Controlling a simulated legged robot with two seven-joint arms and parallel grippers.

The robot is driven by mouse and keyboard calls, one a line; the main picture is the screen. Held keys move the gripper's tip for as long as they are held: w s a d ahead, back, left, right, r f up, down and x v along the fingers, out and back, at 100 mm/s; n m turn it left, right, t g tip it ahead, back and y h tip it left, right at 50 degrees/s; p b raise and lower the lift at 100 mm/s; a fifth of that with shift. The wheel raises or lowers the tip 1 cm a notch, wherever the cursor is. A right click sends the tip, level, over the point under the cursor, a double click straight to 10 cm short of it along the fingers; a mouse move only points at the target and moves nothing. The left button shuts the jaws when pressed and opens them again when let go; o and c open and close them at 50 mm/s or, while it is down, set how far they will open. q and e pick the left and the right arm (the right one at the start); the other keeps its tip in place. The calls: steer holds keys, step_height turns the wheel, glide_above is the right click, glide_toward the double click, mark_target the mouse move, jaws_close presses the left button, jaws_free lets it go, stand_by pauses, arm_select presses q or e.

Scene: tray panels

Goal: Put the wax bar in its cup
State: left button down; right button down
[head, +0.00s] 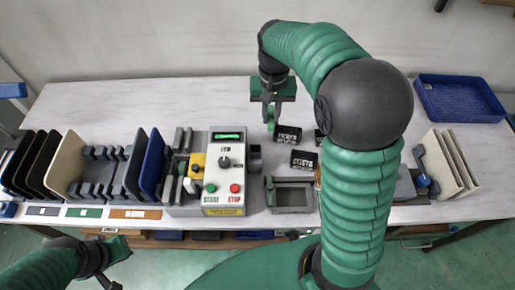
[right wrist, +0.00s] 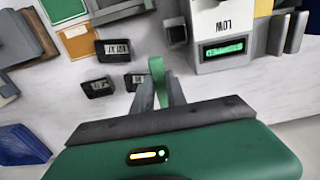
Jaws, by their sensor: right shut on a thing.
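My right gripper (head: 271,112) hangs over the table behind the machine and is shut on a slim green bar (right wrist: 157,72), which appears to be the wax bar. The bar sticks out past the fingertips of the right gripper (right wrist: 161,88) in the right wrist view. Small black labelled boxes stand just right of the gripper: one near the back (head: 288,134), one nearer the front (head: 303,159), and one partly hidden by my arm (head: 319,137). Their labels are too small to read, so I cannot tell which is the cup. My left gripper (head: 112,275) is low at the front left, off the table.
A grey machine (head: 226,172) with a green display and buttons stands mid-table. A grey open tray (head: 291,195) is right of it. Racks with upright panels (head: 66,166) fill the left, and cream panels (head: 447,160) stand right. A blue basket (head: 455,100) is back right. The back-left table is clear.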

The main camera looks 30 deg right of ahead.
mark_target(268, 153)
step_height(268, 153, down, 16)
steer(key=shift+f+b, duration=0.1)
steer(key=shift+b, duration=0.95)
steer(key=shift+w+f, duration=0.15)
steer(key=shift+f, duration=0.2)
steer(key=c, duration=1.3)
jaws_free()
steer(key=shift+c, duration=0.2)
